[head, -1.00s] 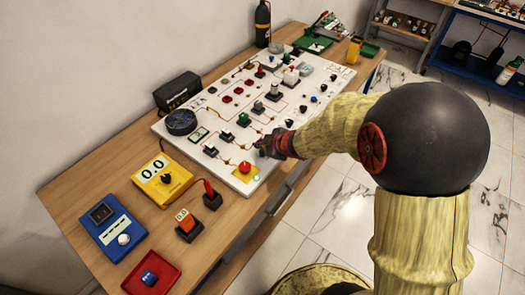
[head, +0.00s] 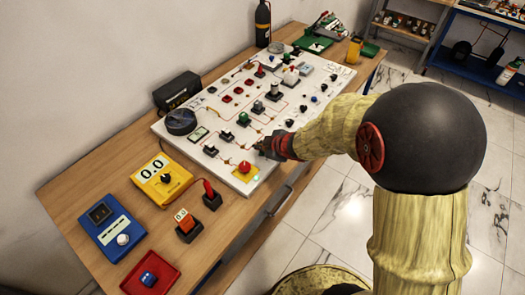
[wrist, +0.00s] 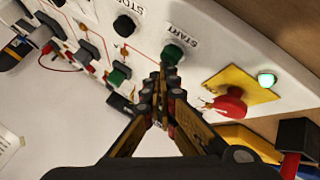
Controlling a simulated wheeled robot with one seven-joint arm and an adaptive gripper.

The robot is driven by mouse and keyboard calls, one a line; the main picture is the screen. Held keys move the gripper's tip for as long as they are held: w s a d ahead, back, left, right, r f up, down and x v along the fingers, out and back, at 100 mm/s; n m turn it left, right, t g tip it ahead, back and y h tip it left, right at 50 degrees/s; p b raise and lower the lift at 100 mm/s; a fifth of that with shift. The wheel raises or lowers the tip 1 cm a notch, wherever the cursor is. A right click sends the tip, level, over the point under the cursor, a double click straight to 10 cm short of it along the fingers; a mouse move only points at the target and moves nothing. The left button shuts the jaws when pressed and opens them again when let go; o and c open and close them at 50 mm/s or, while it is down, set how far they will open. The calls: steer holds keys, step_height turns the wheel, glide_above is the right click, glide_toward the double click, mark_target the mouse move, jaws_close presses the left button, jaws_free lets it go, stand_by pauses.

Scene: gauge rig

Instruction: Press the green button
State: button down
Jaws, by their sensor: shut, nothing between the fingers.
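The green button (wrist: 172,53), labelled START, is on the white panel (wrist: 60,115) in the wrist view. My gripper (wrist: 164,76) is shut and empty, with its tips at the button's near edge. I cannot tell whether they touch it. In the head view my gripper (head: 259,147) is at the front edge of the panel (head: 165,133), and the green button is hidden behind it.
A black STOP button (wrist: 124,25) is left of the green one. A red mushroom button (wrist: 230,105) on a yellow plate and a lit green lamp (wrist: 266,79) are to the right. Yellow meter (head: 163,180) is on the bench.

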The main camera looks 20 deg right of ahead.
mark_target(261, 152)
steer(key=shift+f+b, duration=0.3)
steer(key=shift+f, duration=0.15)
stand_by(0.3)
steer(key=shift+r, duration=0.1)
steer(key=shift+r+p, duration=0.9)
steer(key=shift+p, duration=0.15)
step_height(261, 152, up, 5)
steer(key=p, duration=0.5)
stand_by(0.7)
